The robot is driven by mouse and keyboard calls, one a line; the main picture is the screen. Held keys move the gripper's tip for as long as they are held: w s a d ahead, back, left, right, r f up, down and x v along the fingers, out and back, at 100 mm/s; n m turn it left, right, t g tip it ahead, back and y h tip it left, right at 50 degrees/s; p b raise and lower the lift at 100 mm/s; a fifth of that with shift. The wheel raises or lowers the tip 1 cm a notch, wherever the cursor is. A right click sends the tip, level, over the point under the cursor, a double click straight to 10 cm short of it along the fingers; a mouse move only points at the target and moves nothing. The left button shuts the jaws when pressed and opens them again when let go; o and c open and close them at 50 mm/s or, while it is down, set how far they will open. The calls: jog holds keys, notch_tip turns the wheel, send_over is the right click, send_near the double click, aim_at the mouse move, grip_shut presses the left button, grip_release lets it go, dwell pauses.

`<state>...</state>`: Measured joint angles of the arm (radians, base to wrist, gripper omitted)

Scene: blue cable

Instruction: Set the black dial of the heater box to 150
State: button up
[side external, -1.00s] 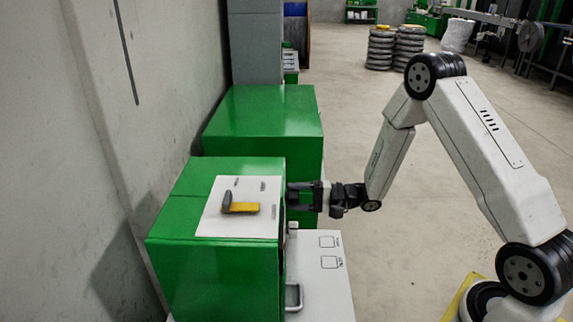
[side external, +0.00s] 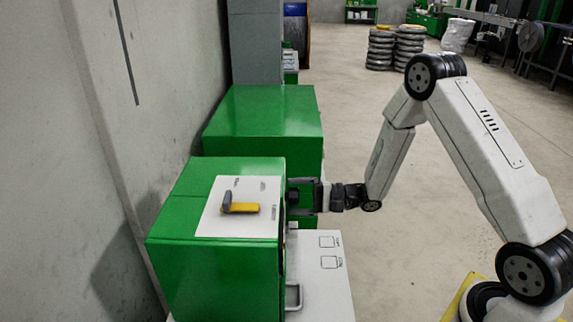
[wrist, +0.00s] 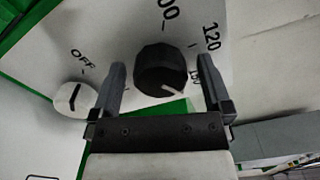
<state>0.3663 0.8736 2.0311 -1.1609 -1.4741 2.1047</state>
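The green heater box (side external: 215,268) stands at left in the side view, its front facing my arm. In the wrist view its black dial (wrist: 160,66) sits between my two fingers. The dial's white pointer line slants to the lower right, near the partly hidden 150 mark (wrist: 195,76); I cannot tell whether it lines up exactly. The 120 mark (wrist: 211,38) and part of a 100 mark show above. My gripper (wrist: 164,78) is open, a finger on each side of the dial, with visible gaps. In the side view the gripper (side external: 298,196) is at the box front.
A white knob (wrist: 72,99) marked OFF is left of the dial, close to my left finger. A yellow-and-grey lever (side external: 240,208) lies on the box top. A white surface with a handle (side external: 293,297) is below the gripper. Another green box (side external: 265,118) stands behind.

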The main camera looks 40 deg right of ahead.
jog(key=shift+d, duration=0.1)
jog(key=v, duration=0.7)
jog(key=shift+s+d, duration=0.25)
jog(key=shift+s, duration=0.05)
jog(key=shift+a, duration=0.1)
dwell(0.4)
